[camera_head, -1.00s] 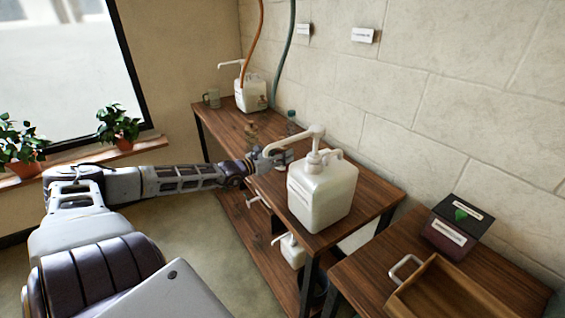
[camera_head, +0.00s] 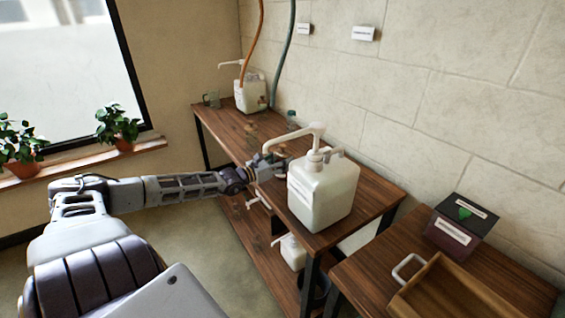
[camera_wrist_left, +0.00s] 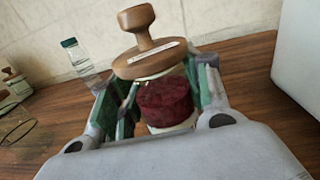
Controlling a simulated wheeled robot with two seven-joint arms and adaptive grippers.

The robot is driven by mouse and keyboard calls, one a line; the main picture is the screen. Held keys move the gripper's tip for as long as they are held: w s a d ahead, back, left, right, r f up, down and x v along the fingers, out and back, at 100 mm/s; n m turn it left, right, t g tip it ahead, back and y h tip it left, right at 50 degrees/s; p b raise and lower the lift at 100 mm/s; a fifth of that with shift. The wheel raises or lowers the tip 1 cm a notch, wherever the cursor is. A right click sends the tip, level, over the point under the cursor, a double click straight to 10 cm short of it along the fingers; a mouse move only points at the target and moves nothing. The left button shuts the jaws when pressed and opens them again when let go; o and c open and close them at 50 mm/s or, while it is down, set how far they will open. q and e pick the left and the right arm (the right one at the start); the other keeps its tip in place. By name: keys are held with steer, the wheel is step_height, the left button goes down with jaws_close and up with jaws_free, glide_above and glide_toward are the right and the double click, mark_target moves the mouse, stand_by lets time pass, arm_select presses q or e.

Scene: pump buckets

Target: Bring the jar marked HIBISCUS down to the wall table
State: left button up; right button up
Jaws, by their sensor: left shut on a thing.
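A glass jar (camera_wrist_left: 164,100) with dark red contents and a wooden knobbed lid stands between my left gripper's fingers in the left wrist view. The label on its lid is too small to read. My left gripper (camera_wrist_left: 160,108) is shut on this jar. In the head view my left gripper (camera_head: 268,168) is over the long wooden table (camera_head: 225,130) along the wall, just left of the near white pump bucket, and the jar is mostly hidden there. My right gripper is not in view.
The near pump bucket (camera_head: 325,195) stands close to my gripper. Another bucket (camera_head: 250,97) with hoses and a mug (camera_head: 211,99) are at the far end. A small bottle (camera_wrist_left: 76,55) and another wooden-lidded jar (camera_wrist_left: 15,82) are near. A tray (camera_head: 450,290) and dark box (camera_head: 462,222) are at right.

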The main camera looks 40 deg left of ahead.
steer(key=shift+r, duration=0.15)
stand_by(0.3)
arm_select(q)
steer(key=o, duration=1.2)
steer(key=shift+o, duration=0.2)
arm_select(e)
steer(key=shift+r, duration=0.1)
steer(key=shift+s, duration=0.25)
